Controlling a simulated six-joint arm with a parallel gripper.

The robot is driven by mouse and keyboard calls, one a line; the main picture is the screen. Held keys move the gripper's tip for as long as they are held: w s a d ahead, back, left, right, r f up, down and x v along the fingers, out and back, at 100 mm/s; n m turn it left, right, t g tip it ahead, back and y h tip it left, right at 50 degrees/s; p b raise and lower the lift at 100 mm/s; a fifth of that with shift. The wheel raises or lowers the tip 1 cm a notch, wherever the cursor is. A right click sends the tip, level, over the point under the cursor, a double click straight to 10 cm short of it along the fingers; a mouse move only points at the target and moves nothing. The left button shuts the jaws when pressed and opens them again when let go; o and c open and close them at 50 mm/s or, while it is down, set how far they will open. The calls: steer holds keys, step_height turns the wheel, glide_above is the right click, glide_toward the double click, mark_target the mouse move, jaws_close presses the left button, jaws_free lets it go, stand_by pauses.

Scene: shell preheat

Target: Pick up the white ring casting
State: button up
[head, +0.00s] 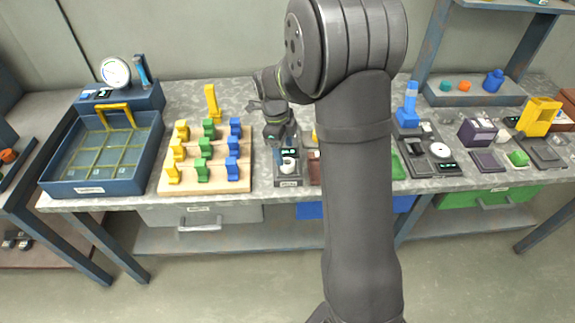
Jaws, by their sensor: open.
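A small white round piece (288,166) sits on a dark stand with a small lit display (289,182) near the front edge of the bench. It looks like the white ring casting, but it is too small to tell whether it has a hole. My gripper (279,146) points down just above and slightly behind this piece. It is open, and I see nothing held in it. I cannot tell whether the fingers touch the piece.
Left of the stand is a wooden board (205,186) with yellow, green and blue upright blocks. Further left is a blue tray (65,188) with a yellow grid. Right of my arm stand a dark device (430,157) and a purple box (478,131). A shelf rises at the back right.

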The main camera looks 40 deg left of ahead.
mark_target(287, 160)
steer(key=f, duration=0.5)
steer(key=shift+w+d+f, duration=0.25)
steer(key=shift+w+f, duration=0.05)
steer(key=shift+w, duration=0.1)
steer(key=c, duration=1.1)
